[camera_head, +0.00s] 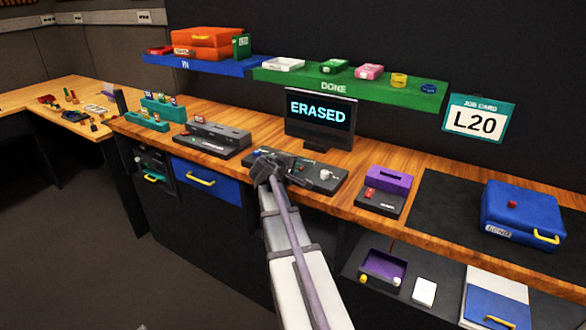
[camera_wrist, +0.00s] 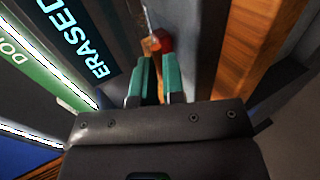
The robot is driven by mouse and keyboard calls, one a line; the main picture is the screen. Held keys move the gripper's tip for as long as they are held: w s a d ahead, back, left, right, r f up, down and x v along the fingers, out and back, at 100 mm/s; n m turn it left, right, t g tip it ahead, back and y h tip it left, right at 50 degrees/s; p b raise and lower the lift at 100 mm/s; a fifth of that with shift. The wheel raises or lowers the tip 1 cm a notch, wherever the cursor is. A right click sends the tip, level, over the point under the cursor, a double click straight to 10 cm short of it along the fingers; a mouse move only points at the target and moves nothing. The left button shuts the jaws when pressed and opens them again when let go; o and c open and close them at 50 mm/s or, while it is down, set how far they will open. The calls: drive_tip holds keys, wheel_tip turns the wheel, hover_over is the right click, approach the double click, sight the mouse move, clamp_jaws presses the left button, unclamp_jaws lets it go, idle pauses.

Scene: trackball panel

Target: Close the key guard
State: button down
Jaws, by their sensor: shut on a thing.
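The dark panel (camera_head: 335,184) lies on the wooden bench below the monitor, with a white trackball (camera_head: 325,174) at its right part. My gripper (camera_head: 292,172) is over the left and middle of this panel and hides part of it. In the wrist view my gripper (camera_wrist: 155,62) has its two teal fingers close together with a narrow gap. A red block-like part with a translucent orange-brown edge, seemingly the key guard (camera_wrist: 160,41), is right at the fingertips. The fingers are shut on it, though the contact is mostly hidden. The guard's exact angle cannot be told.
The monitor (camera_head: 320,115) reading ERASED stands just behind the panel. A grey device (camera_head: 212,140) sits to the left, a purple-topped box (camera_head: 386,184) to the right. A blue case (camera_head: 522,212) stands on the dark mat (camera_head: 440,205). The green DONE shelf (camera_head: 300,84) hangs above.

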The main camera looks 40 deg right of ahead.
drive_tip(key=shift+s+a+f, duration=0.1)
drive_tip(key=shift+f, duration=0.05)
idle(0.3)
drive_tip(key=c, duration=1.2)
unclamp_jaws()
drive_tip(key=p+v, duration=0.4)
drive_tip(key=v, duration=0.6)
drive_tip(key=shift+a+p, duration=0.3)
drive_tip(key=shift+a, duration=0.05)
drive_tip(key=shift+s, duration=0.1)
drive_tip(key=s+a+f+m+g+y, duration=0.2)
drive_tip(key=s+a+f+m+y, duration=0.1)
drive_tip(key=s+a+f+m, duration=0.1)
drive_tip(key=s+a+f+y, duration=0.1)
drive_tip(key=s+a+y, duration=0.2)
drive_tip(key=a, duration=0.6)
drive_tip(key=s+a+f+g+y+p, duration=0.1)
drive_tip(key=s+a+y, duration=0.1)
drive_tip(key=a, duration=0.7)
drive_tip(key=s+a+f+g+y, duration=0.1)
drive_tip(key=s+a+f+y, duration=0.1)
drive_tip(key=a, duration=0.8)
drive_tip(key=shift+s+y, duration=0.85)
drive_tip(key=shift+y, duration=0.25)
